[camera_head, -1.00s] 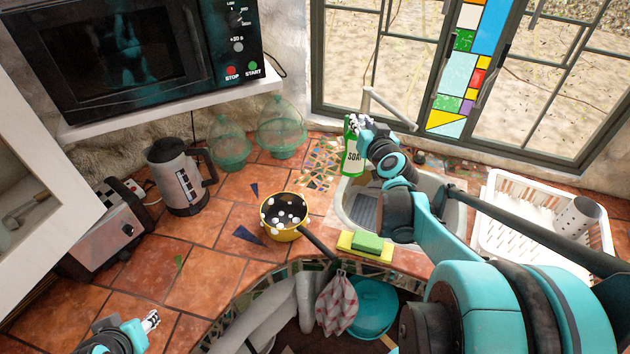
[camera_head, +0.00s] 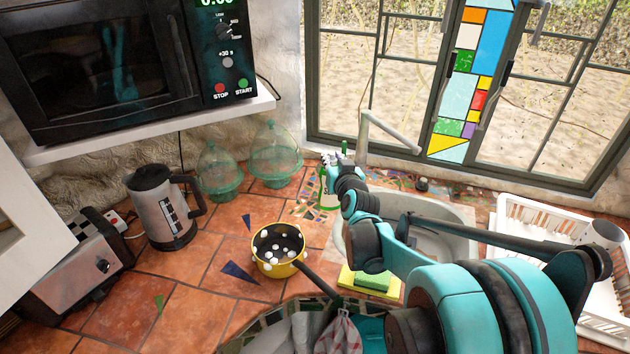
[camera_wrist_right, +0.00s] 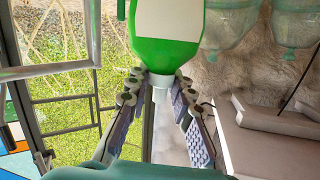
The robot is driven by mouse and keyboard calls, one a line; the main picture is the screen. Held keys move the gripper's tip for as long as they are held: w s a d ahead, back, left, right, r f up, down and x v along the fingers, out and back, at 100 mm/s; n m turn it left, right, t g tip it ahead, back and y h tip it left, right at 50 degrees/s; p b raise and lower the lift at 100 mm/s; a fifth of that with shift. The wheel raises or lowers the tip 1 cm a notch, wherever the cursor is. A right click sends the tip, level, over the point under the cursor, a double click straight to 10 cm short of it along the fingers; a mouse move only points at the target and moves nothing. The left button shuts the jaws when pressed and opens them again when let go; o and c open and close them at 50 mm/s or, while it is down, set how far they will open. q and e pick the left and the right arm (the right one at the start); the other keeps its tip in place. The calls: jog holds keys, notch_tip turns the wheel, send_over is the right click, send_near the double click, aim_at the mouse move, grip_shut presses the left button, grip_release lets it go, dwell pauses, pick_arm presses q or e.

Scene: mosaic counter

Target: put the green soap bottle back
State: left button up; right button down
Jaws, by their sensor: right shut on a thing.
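The green soap bottle (camera_wrist_right: 165,50) has a pale label and a white neck. It fills the top middle of the right wrist view, neck toward the fingers. My right gripper (camera_wrist_right: 165,95) is shut on it at the neck. In the head view, my right gripper (camera_head: 332,165) is over the counter at the sink's left rear corner, partly hiding the bottle (camera_head: 326,190). I cannot tell whether the bottle touches the counter. My left gripper is out of view.
The sink (camera_head: 455,212) is partly behind my right arm. A yellow pot (camera_head: 278,262), a kettle (camera_head: 165,210) and glass domes (camera_head: 275,155) stand left of it. The faucet (camera_head: 390,130) is close behind my gripper. A white dish rack (camera_head: 540,215) is at right.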

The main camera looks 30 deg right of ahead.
jog(key=w+a+f+b, duration=0.3)
jog(key=w+f, duration=0.1)
jog(key=f, duration=0.3)
jog(key=shift+w, duration=0.25)
jog(key=shift+f+b, duration=0.15)
jog(key=shift+b, duration=0.15)
jog(key=c, duration=1.3)
grip_release()
